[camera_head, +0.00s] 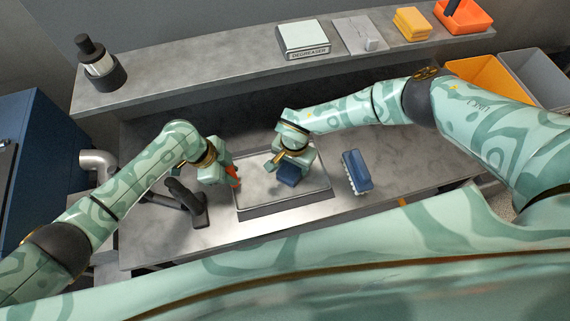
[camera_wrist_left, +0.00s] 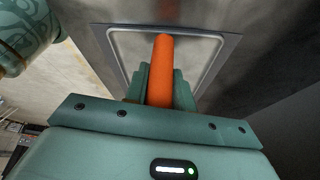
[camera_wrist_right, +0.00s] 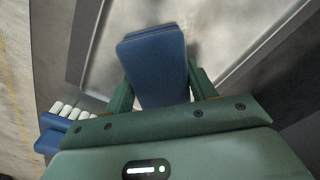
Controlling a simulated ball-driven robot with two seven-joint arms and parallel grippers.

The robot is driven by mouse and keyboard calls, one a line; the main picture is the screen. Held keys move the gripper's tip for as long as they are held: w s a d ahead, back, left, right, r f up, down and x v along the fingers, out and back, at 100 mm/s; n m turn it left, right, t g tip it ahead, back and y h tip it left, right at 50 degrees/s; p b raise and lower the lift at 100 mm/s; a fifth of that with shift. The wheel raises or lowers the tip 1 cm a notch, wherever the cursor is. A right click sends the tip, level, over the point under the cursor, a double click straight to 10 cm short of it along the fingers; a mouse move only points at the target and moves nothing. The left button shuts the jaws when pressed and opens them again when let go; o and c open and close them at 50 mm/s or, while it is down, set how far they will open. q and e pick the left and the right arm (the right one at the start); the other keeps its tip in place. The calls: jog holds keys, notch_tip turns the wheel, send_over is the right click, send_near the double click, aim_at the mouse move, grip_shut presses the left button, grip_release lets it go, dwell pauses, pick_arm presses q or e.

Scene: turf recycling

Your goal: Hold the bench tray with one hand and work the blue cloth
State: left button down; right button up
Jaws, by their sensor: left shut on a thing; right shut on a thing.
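The bench tray (camera_head: 285,212) is a shallow metal tray with a raised rim on the grey bench. Its rim also shows in the left wrist view (camera_wrist_left: 222,38). The blue cloth (camera_head: 289,175) looks like a thick folded pad. My right gripper (camera_head: 291,163) is shut on it over the tray; the right wrist view shows the cloth (camera_wrist_right: 155,65) between the fingers. My left gripper (camera_head: 229,176) is shut on an orange rod-like handle (camera_wrist_left: 164,75) at the tray's left side. How this handle joins the tray is hidden. Whether the cloth touches the tray floor I cannot tell.
A blue brush (camera_head: 356,172) with white bristles lies right of the tray. A black angled fixture (camera_head: 186,202) stands to the left. The back shelf holds a degreaser box (camera_head: 303,37), a yellow block (camera_head: 411,23) and an orange bin (camera_head: 464,17). Bench beyond the brush is clear.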

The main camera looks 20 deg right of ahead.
aim_at(280, 167)
jog(key=shift+d, duration=0.4)
jog(key=a, duration=0.4)
jog(key=shift+a, duration=0.1)
jog(key=shift+a+r, duration=0.15)
jog(key=shift+r, duration=3.9)
